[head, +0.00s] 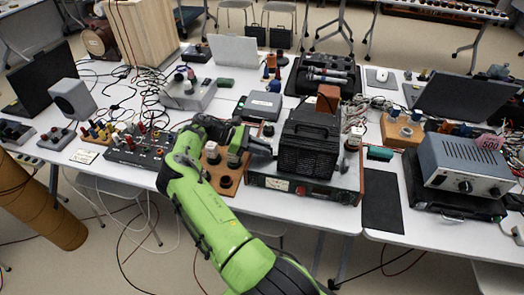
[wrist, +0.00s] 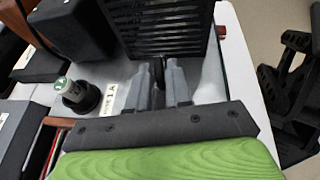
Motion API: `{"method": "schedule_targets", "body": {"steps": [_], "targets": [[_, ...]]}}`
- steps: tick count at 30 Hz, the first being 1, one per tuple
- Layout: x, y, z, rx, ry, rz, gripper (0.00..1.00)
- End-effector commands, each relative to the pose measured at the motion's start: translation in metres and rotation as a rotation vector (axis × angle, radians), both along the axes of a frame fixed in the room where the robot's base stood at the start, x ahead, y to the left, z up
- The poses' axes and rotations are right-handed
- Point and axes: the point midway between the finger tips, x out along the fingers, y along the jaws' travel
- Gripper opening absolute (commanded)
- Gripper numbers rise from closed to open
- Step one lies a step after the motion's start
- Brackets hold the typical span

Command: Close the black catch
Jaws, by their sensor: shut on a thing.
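A black louvred box (head: 307,147) stands on a grey instrument in the middle of the table. Its slatted face fills the top of the wrist view (wrist: 155,25). My gripper (head: 262,147) is at the left side of this box. In the wrist view my gripper's two grey fingers (wrist: 160,68) are close together, pointing at the slatted face. They are shut on a small dark part between them, which looks to be the black catch (wrist: 158,70). The fingers hide most of it, and its position cannot be told.
A wooden board with black sockets (head: 222,182) lies left of the instrument. A blue-grey meter box (head: 465,165) stands at the right.

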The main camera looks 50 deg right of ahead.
Motion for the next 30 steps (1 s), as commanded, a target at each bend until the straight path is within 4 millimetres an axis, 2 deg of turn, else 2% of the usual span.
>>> {"method": "schedule_targets", "body": {"steps": [10,26,27,30], "targets": [[0.0007,-0.0032,-0.0018,-0.002,-0.001,-0.141,0.0],[0.0007,-0.0029,-0.0002,0.0,0.0,-0.167,0.0],[0.0007,-0.0029,-0.0002,0.0,0.0,-0.167,0.2],[0.0008,-0.0029,-0.0001,0.0,0.0,-0.167,0.36]]}}
